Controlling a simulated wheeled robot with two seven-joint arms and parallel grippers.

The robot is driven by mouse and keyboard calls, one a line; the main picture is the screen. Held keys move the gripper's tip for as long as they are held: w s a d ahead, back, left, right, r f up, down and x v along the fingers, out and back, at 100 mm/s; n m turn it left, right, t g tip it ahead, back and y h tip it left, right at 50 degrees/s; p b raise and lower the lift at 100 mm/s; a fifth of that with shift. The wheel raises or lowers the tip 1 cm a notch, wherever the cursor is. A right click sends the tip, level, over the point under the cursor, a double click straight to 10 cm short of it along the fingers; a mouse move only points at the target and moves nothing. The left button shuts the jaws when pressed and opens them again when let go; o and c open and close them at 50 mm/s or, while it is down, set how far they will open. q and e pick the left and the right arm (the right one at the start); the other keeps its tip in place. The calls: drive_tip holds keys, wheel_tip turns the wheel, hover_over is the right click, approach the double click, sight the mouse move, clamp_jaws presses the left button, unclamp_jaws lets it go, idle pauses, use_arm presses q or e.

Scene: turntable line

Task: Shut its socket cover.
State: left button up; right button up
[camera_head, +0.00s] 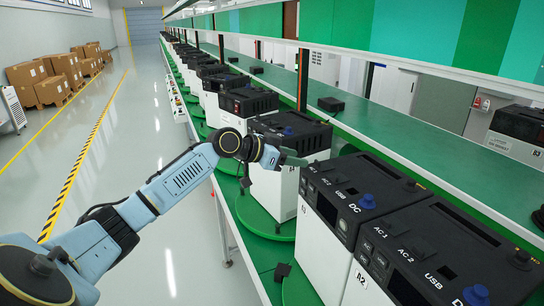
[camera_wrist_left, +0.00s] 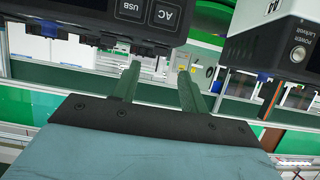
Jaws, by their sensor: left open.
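My left gripper (camera_head: 300,160) is open and empty, its fingers pointing right. It is at the gap between a farther power unit (camera_head: 290,128) and a nearer one (camera_head: 365,192) with a black top marked USB and DC. In the left wrist view the open green fingers (camera_wrist_left: 158,78) show below a black unit (camera_wrist_left: 145,14) marked AC and USB, upside down. Another unit, white and black (camera_wrist_left: 275,40), is to the right. Which cover is meant is unclear.
More units stand in a row on green turntables (camera_head: 262,222). The closest unit (camera_head: 430,250) fills the lower right. A long green shelf (camera_head: 430,150) runs behind the row. Cardboard boxes (camera_head: 65,75) stand at the far left. The grey floor on the left is clear.

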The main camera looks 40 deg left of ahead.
use_arm(q)
drive_tip(key=b+v, duration=0.1)
drive_tip(key=v, duration=0.7)
drive_tip(key=shift+b, duration=0.4)
drive_tip(key=shift+f, duration=0.1)
